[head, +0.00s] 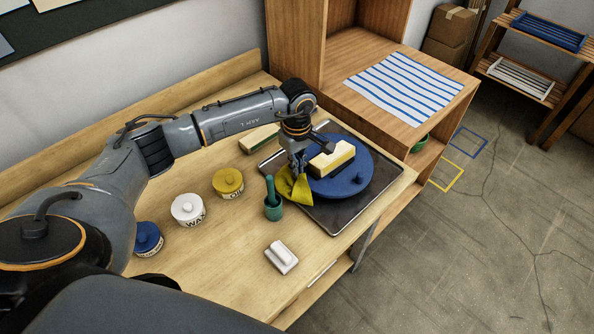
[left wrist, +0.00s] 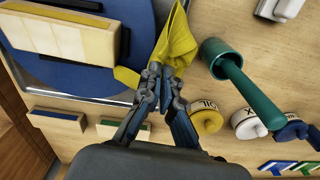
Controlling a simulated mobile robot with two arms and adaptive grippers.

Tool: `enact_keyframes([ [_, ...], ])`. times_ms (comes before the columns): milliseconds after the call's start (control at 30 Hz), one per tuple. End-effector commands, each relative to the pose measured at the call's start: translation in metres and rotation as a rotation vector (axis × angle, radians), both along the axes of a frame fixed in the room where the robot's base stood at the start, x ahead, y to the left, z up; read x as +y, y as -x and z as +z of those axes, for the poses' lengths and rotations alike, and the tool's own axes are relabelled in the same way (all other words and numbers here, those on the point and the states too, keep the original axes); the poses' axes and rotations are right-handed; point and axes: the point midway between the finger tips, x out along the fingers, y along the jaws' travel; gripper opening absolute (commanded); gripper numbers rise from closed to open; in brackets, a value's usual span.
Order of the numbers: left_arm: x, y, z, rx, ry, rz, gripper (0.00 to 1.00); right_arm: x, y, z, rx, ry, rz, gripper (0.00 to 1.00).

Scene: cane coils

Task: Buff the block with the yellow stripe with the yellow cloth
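The pale block with a yellow stripe (head: 334,162) lies on a round blue turntable (head: 352,180), with a dark clamp part against it. It also shows at the upper left of the left wrist view (left wrist: 62,38). My left gripper (head: 297,163) is shut on the yellow cloth (head: 294,187), beside the block on its left in the head view. The cloth hangs from the fingertips over the turntable's edge; in the left wrist view the cloth (left wrist: 177,38) is apart from the block. My right gripper is out of view.
The turntable sits in a dark tray (head: 327,222). A green pot with a handled tool (head: 273,207) stands close to the cloth. Yellow (head: 228,181), white (head: 187,208) and blue (head: 148,238) jars, a white item (head: 281,257) and a green-striped block (head: 258,139) are on the bench.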

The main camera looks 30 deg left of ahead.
Motion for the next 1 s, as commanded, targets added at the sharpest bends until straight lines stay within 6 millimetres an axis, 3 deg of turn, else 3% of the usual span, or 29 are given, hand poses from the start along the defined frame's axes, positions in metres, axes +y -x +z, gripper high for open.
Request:
enact_keyframes([
  [33,0.000,-0.001,0.017,-0.002,0.000,-0.001,0.00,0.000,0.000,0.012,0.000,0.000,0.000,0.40],
  [200,0.001,0.000,0.051,-0.001,0.000,0.000,0.00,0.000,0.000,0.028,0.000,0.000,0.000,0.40],
  [367,0.000,0.000,0.072,-0.001,0.000,0.000,0.00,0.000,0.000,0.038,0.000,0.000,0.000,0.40],
  [1000,-0.003,0.002,0.074,-0.001,0.003,-0.022,0.00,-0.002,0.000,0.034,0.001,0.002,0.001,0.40],
])
